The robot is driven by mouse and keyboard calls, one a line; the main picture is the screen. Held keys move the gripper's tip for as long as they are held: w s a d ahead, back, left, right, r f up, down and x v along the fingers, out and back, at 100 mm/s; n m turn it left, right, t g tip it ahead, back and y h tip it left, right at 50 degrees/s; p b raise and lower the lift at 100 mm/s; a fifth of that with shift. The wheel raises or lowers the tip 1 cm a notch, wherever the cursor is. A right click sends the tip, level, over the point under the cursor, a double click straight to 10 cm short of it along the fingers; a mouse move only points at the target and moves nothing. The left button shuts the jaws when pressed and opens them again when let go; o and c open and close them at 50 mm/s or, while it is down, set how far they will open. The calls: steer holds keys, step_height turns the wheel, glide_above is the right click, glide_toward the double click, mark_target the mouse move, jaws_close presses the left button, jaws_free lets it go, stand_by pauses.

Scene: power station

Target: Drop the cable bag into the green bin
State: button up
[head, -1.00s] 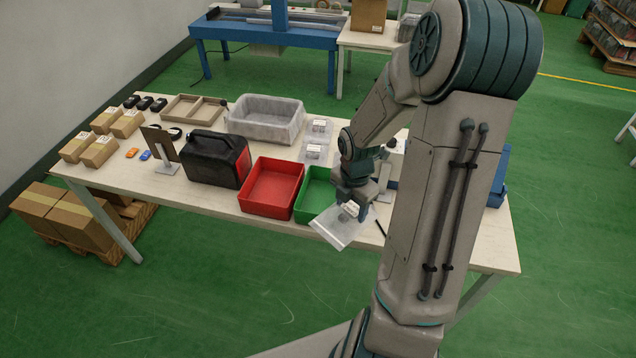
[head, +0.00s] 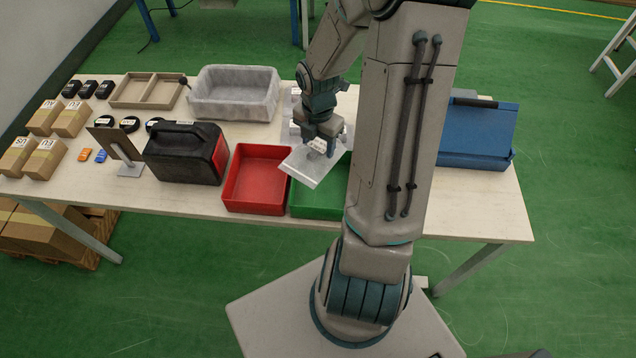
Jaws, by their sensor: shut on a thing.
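My gripper (head: 322,142) is shut on the cable bag (head: 311,165), a clear flat bag with a white label. The bag hangs tilted above the back left part of the green bin (head: 318,206), its left corner near the red bin's edge. The green bin is an open tray at the table's front edge. My arm hides its right side, and the bag hides part of its back. The inside that shows looks empty.
A red bin (head: 257,180) stands directly left of the green one. A black canister (head: 186,153) is further left, a grey tub (head: 234,93) behind. A blue case (head: 476,135) lies right of my arm. Other clear bags lie partly hidden behind my gripper.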

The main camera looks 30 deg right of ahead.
steer(key=shift+f+b, duration=2)
steer(key=shift+f, duration=0.3)
steer(key=o, duration=1.1)
steer(key=shift+o, duration=0.2)
steer(key=shift+r, duration=0.15)
step_height(320, 180, up, 14)
steer(key=p, duration=0.1)
